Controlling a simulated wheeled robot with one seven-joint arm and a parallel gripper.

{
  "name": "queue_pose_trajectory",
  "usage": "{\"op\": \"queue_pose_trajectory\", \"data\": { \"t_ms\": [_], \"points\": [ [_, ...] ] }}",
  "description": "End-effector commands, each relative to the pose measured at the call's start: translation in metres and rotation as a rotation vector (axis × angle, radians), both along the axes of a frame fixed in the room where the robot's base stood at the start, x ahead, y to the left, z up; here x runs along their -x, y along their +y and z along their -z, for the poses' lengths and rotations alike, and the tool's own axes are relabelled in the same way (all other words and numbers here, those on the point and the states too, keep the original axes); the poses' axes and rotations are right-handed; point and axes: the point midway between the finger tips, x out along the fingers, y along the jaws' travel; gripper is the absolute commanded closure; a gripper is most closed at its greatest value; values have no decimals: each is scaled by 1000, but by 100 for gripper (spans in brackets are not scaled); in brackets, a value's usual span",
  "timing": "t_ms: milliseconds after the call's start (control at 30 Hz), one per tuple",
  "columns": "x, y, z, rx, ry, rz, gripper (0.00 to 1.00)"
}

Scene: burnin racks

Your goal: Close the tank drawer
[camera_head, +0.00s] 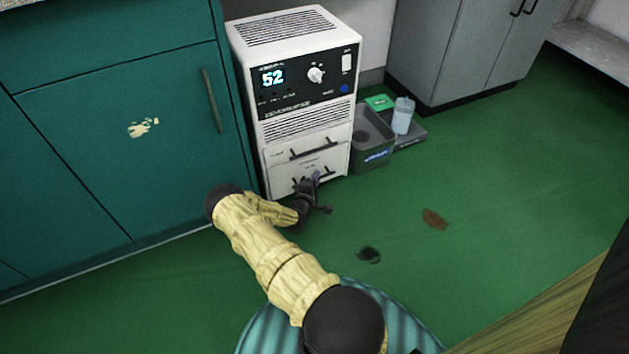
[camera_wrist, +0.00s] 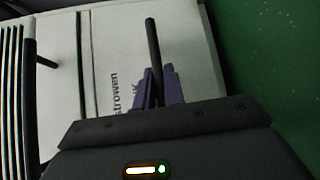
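The white appliance (camera_head: 300,60) stands against the teal cabinet, with two drawer fronts low on its face. The lower drawer front (camera_head: 334,160) has a dark bar handle; how far it stands out is hard to tell. My gripper (camera_head: 309,182) is at this lower drawer, partly hiding its handle. In the wrist view the purple fingers (camera_wrist: 160,85) stand close together on both sides of the black handle bar (camera_wrist: 152,45) and appear shut on it. The pale drawer front (camera_wrist: 200,60) with printed lettering lies behind them.
The upper drawer handle (camera_head: 314,149) is just above. A grey bin (camera_head: 372,150) and a tray with a bottle (camera_head: 403,115) stand right of the appliance. The teal cabinet (camera_head: 110,130) borders the left. The green floor (camera_head: 490,180) is mostly clear, with dark stains.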

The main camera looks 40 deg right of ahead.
Motion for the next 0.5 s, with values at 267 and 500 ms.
{"op": "queue_pose_trajectory", "data": {
  "t_ms": [267, 500],
  "points": [
    [-4, 0, 0, -2, -2, -10, 100],
    [-5, 0, 0, -1, -2, -9, 67]
  ]
}}
